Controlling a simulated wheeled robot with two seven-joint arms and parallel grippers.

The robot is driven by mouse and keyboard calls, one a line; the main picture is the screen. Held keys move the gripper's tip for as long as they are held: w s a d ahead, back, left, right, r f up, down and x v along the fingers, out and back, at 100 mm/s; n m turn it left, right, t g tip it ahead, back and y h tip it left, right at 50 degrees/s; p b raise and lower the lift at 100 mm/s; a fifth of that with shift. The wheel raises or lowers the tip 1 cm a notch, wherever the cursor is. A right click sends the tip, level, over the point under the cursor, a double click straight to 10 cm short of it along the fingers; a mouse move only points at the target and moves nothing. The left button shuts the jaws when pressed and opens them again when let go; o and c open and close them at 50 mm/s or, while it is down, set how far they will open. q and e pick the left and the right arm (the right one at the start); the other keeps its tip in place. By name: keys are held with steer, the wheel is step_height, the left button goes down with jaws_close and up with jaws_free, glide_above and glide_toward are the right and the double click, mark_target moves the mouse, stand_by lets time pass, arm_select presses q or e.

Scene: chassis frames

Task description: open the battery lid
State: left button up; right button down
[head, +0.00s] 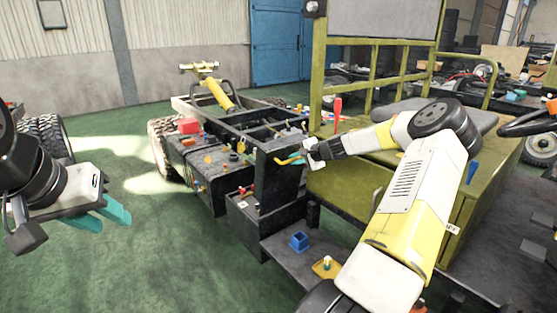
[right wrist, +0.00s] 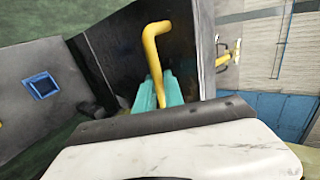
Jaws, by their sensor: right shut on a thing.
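My right gripper (head: 297,159) is shut on a bent yellow handle (head: 282,161), at the upper edge of a dark upright panel (head: 278,186) on the chassis frame. The right wrist view shows the yellow handle (right wrist: 155,45) between the teal fingers (right wrist: 165,90), with the dark panel (right wrist: 115,50) behind it. I cannot tell for sure whether this panel is the battery lid or how far it stands open. A dark box (head: 250,222) sits just below and left of it. My left gripper (head: 106,217) is open and empty, well left of the chassis.
A blue square cup (head: 299,241) and a yellow part (head: 326,267) lie on the low dark platform. A red-handled tool (head: 338,108) stands behind my right gripper. The olive frame and body (head: 345,178) are close to my right arm. Green floor is free between my left gripper and the chassis.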

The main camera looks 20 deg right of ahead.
steer(key=c, duration=1.5)
jaws_free()
steer(key=shift+s+a+f, duration=0.15)
steer(key=shift+f, duration=0.4)
steer(key=shift+o, duration=0.2)
steer(key=shift+r, duration=0.2)
steer(key=v, duration=0.7)
steer(key=shift+s+r, duration=0.15)
steer(key=shift+s, duration=0.15)
steer(key=s+a+r+n+g, duration=0.2)
steer(key=s+a+n, duration=0.25)
steer(key=a, duration=0.45)
steer(key=s+a+r+n+g, duration=0.3)
steer(key=s+a+n, duration=0.15)
steer(key=a, duration=0.55)
steer(key=s+a+r+n, duration=0.2)
steer(key=s+r, duration=0.1)
steer(key=s, duration=0.6)
steer(key=s+a+r+n+h, duration=0.1)
steer(key=s+r, duration=0.2)
steer(key=s, duration=0.7)
steer(key=s+a+r+n, duration=0.2)
steer(key=s+r, duration=0.1)
steer(key=s, duration=0.6)
steer(key=shift+s+a+n+h, duration=0.25)
steer(key=shift+a+n+h, duration=0.05)
steer(key=shift+h, duration=0.1)
